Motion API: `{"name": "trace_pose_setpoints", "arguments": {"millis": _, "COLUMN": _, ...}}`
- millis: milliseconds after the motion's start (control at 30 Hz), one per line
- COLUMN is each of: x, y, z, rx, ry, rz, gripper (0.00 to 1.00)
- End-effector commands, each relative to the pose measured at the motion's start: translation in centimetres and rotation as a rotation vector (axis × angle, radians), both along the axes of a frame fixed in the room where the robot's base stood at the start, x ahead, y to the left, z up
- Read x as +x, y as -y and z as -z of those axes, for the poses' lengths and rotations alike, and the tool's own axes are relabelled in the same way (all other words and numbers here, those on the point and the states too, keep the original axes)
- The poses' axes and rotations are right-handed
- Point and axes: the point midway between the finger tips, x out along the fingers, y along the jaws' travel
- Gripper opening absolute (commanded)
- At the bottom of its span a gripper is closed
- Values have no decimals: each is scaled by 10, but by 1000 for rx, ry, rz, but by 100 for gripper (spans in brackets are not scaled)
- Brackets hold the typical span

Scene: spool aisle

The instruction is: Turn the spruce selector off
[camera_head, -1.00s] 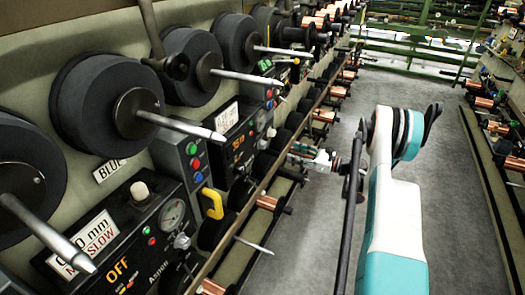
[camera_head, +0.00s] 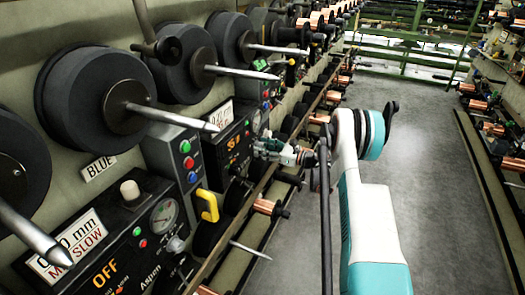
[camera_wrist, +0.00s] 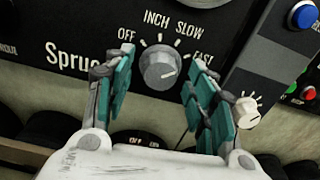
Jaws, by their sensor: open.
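The spruce selector (camera_wrist: 159,68) is a round grey knob on a black panel (camera_wrist: 75,27) lettered "Spruce" in the wrist view. OFF, INCH, SLOW and FAST are printed around it, with OFF at upper left and FAST at right. A pale line on the knob's face seems to slant toward the right; its exact setting is hard to tell. My gripper (camera_wrist: 157,76) is open, with one teal-padded finger left of the knob and one right of it. Whether either touches it is unclear. In the head view my gripper (camera_head: 285,153) is beside the row of panels; the selector is not discernible there.
A cream knob (camera_wrist: 247,112) stands close to my right finger. A blue button (camera_wrist: 304,15) is at upper right. The grey aisle floor (camera_head: 425,170) is clear.

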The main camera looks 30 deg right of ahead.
Motion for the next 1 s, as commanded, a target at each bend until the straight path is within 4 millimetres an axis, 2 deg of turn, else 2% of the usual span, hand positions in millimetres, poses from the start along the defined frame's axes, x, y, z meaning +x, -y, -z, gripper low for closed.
{"name": "trace_pose_setpoints", "arguments": {"millis": 367, "x": 5, "y": -4, "z": 0, "rx": 0, "ry": 0, "rz": 1, "gripper": 51}}
{"name": "trace_pose_setpoints", "arguments": {"millis": 400, "x": 5, "y": -4, "z": 0, "rx": 0, "ry": 0, "rz": 1, "gripper": 46}}
{"name": "trace_pose_setpoints", "arguments": {"millis": 567, "x": 5, "y": -4, "z": 0, "rx": 0, "ry": 0, "rz": 1, "gripper": 10}}
{"name": "trace_pose_setpoints", "arguments": {"millis": 600, "x": 5, "y": -4, "z": 0, "rx": 0, "ry": 0, "rz": 1, "gripper": 7}}
{"name": "trace_pose_setpoints", "arguments": {"millis": 1000, "x": 5, "y": -4, "z": 0, "rx": -39, "ry": 31, "rz": 1, "gripper": 7}}
